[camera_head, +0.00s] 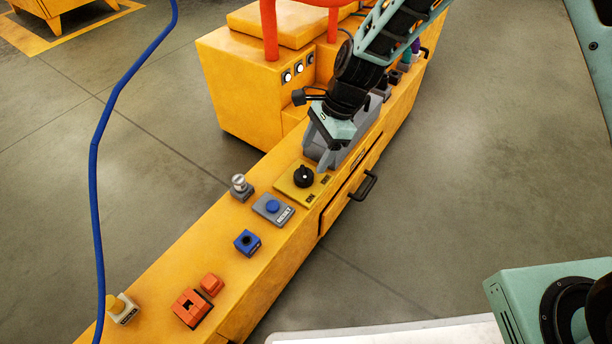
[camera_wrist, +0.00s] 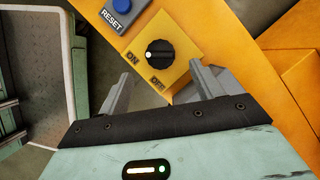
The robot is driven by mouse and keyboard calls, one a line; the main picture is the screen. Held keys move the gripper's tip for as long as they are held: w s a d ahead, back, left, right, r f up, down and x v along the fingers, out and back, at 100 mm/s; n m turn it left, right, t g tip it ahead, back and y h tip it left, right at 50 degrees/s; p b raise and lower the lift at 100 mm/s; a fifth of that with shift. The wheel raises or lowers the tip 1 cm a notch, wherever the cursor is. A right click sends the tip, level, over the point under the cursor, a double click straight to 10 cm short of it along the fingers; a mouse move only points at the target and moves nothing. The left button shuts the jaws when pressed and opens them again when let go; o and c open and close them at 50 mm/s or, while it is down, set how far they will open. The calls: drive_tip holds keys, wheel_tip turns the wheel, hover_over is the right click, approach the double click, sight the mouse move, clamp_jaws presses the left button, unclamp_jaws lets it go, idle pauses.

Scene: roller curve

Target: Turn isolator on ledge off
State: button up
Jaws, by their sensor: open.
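The isolator is a black round knob (camera_head: 304,176) on a yellow plate (camera_head: 290,190) on the orange ledge (camera_head: 262,232). In the wrist view the knob (camera_wrist: 160,55) has a white mark at its left side, toward the word ON. The word OFF is on the plate's near corner, partly close to the fingers. My gripper (camera_head: 318,158) is just behind the knob in the head view. In the wrist view my gripper (camera_wrist: 158,88) is open, its two grey fingers apart, with nothing between them. The fingertips are short of the knob and do not appear to touch it.
A blue RESET button (camera_head: 272,207) sits beside the plate, with a grey knobbed switch (camera_head: 240,186) near it. A grey housing (camera_head: 358,142) stands behind my gripper. A black drawer handle (camera_head: 364,186) juts from the side.

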sight(306, 171)
drive_tip(key=b+x, duration=0.2)
drive_tip(key=x, duration=0.4)
drive_tip(key=shift+f+b, duration=0.25)
drive_tip(key=shift+b, duration=0.05)
drive_tip(key=c, duration=1)
